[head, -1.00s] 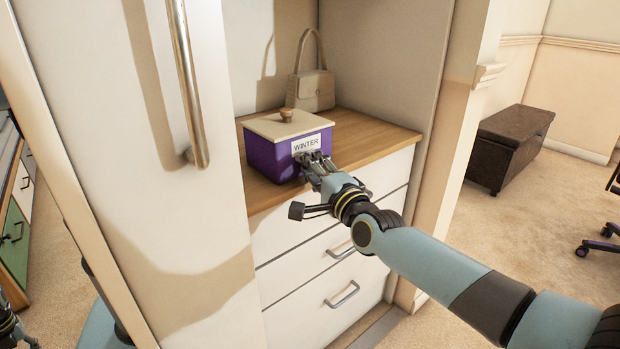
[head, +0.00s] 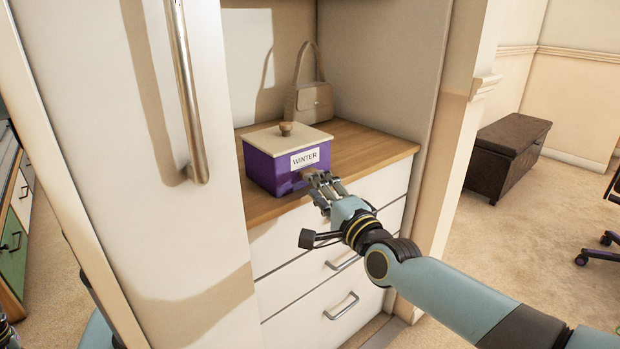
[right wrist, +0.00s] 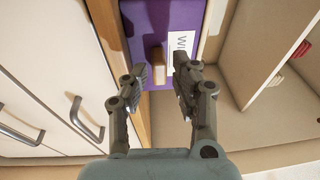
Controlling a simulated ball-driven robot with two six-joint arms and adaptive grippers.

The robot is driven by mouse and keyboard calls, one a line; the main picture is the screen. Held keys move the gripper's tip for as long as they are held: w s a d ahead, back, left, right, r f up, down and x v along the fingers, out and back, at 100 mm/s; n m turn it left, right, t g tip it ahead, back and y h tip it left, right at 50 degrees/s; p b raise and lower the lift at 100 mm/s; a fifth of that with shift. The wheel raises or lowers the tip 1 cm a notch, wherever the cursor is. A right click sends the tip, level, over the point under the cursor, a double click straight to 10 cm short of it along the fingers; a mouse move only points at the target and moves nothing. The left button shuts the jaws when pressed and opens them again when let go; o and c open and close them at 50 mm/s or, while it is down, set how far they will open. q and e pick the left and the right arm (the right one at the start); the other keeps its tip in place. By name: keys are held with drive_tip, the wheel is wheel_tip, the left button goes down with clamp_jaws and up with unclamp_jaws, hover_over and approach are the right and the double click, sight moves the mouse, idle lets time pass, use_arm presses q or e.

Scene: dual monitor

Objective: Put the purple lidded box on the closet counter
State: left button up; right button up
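The purple lidded box (head: 270,172) stands upright on the wooden closet counter (head: 372,147). It has a cream lid with a round wooden knob, a white "WINTER" label and a small wooden front handle. In the right wrist view the box (right wrist: 118,20) lies beyond my fingers. My right gripper (head: 318,184) is in front of the box, close to its front handle. In the right wrist view my right gripper (right wrist: 166,82) is open, and the handle (right wrist: 159,66) shows past the fingertips, apart from them. My left gripper's fingers are not visible.
A beige handbag (head: 312,100) stands on the counter behind the box. A white closet door (head: 165,180) with a long metal handle is at the left. White drawers (head: 340,270) are below the counter. A dark bench (head: 505,155) stands on the carpet at the right.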

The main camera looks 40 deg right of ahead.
drive_tip(key=s, duration=0.8)
drive_tip(key=s+f+n+g, duration=0.3)
drive_tip(key=s+f, duration=0.2)
drive_tip(key=f, duration=0.5)
drive_tip(key=s+a+f+n+g, duration=0.1)
drive_tip(key=s+f+n+g, duration=0.3)
drive_tip(key=f, duration=0.6)
drive_tip(key=s+f+n+g, duration=0.25)
drive_tip(key=s+f, duration=0.25)
drive_tip(key=f, duration=0.5)
drive_tip(key=s+a+f+n+g, duration=0.1)
drive_tip(key=s+f+n+g, duration=0.2)
drive_tip(key=s, duration=0.7)
drive_tip(key=s+a+f+n+g, duration=0.1)
drive_tip(key=s+f+n+g, duration=0.1)
drive_tip(key=s+f, duration=0.5)
drive_tip(key=s+a+f+n+g, duration=0.1)
drive_tip(key=s+f+n+g, duration=0.2)
drive_tip(key=s, duration=1.1)
wheel_tip(320, 180, down, 2)
drive_tip(key=shift+a+f+n+g+y, duration=0.15)
drive_tip(key=shift+a+n+g+y, duration=0.25)
drive_tip(key=shift+n, duration=0.55)
